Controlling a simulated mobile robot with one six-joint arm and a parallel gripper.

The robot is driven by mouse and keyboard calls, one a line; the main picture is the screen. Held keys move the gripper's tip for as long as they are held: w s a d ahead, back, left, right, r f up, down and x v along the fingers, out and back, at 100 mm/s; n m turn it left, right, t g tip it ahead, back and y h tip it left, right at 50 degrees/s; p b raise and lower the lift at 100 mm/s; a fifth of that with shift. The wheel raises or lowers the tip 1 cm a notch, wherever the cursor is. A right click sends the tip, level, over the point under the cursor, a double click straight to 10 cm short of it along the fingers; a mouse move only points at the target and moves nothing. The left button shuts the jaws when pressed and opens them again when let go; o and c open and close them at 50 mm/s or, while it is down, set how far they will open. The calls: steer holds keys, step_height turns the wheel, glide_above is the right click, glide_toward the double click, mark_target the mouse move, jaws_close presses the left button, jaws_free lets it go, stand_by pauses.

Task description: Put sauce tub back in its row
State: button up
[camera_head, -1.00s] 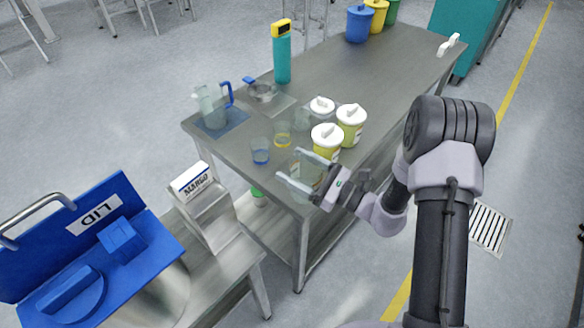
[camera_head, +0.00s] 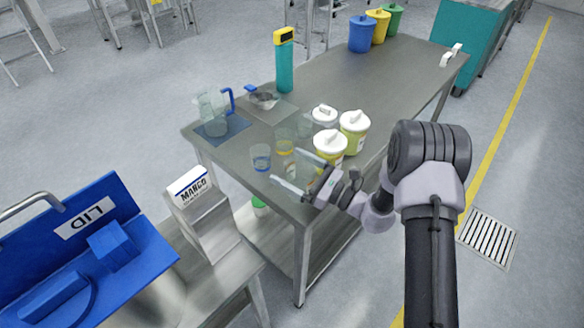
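Two pale yellow tubs with white lids, a front one (camera_head: 330,146) and one behind it to the right (camera_head: 354,130), stand close together near the table's right edge. A clear tub with a white lid (camera_head: 325,117) stands behind them. Which of these is the sauce tub, I cannot tell. My gripper (camera_head: 287,169) is at the table's near right corner, in front of the front yellow tub. Its two pale fingers are spread apart and point left. Something clear and faintly yellow shows around the fingers; whether they grip it is unclear.
Clear cups, one with a blue band (camera_head: 260,158), stand left of my gripper on the steel table (camera_head: 350,85). The table's middle is clear.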

mark_target(315, 179)
steer(key=shift+r, duration=0.2)
steer(key=shift+s+d+p, duration=0.1)
steer(key=shift+d+p, duration=0.2)
steer(key=shift+d, duration=0.05)
steer(key=p+v, duration=0.1)
steer(key=v, duration=0.9)
steer(key=shift+s+d+f+p, duration=0.1)
steer(key=shift+d+f+p, duration=0.05)
steer(key=shift+d+p, duration=0.2)
steer(key=shift+s+d+f, duration=0.1)
steer(key=shift+s+d, duration=0.1)
